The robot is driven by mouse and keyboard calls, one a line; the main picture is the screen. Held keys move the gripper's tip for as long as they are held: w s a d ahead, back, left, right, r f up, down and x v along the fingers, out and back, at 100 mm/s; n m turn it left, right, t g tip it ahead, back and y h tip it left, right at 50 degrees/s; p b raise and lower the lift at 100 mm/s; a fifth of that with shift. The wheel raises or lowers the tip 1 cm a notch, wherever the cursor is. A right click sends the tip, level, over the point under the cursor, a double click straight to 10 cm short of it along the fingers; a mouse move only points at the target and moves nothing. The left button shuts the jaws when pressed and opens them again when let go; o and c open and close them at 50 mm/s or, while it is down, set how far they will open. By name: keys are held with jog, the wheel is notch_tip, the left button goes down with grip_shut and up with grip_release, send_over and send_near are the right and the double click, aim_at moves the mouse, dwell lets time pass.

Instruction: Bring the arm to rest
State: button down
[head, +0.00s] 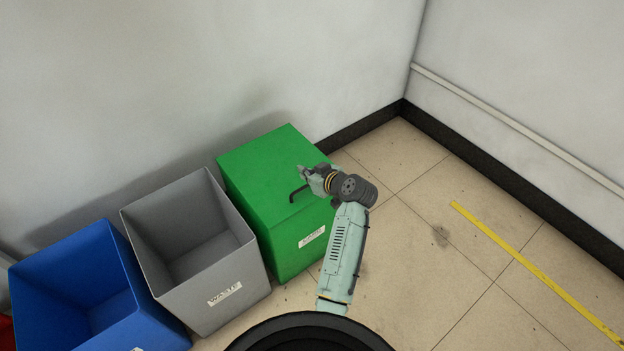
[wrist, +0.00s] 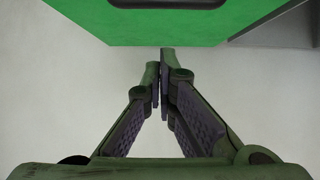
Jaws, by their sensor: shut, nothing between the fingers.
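My gripper (head: 303,174) is at the end of my arm, in front of and over the green bin in the head view. Its fingers are together and nothing is between them, as the wrist view (wrist: 160,85) shows. My arm rises from the bottom middle of the head view and bends at the wrist toward the left. The green bin (head: 255,165) has a closed-looking top and a white label on its front. Its green surface also fills the top of the wrist view (wrist: 240,28). I cannot tell how far the fingers are from it.
A grey open bin (head: 205,290) and a blue open bin (head: 70,270) stand in a row left of the green one. Walls rise behind and at the right. The tiled floor (head: 430,200) at the right is clear, with a yellow line (head: 530,268) on it.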

jog(key=b+v, duration=0.2)
jog(key=v, duration=0.8)
jog(key=shift+b, duration=0.35)
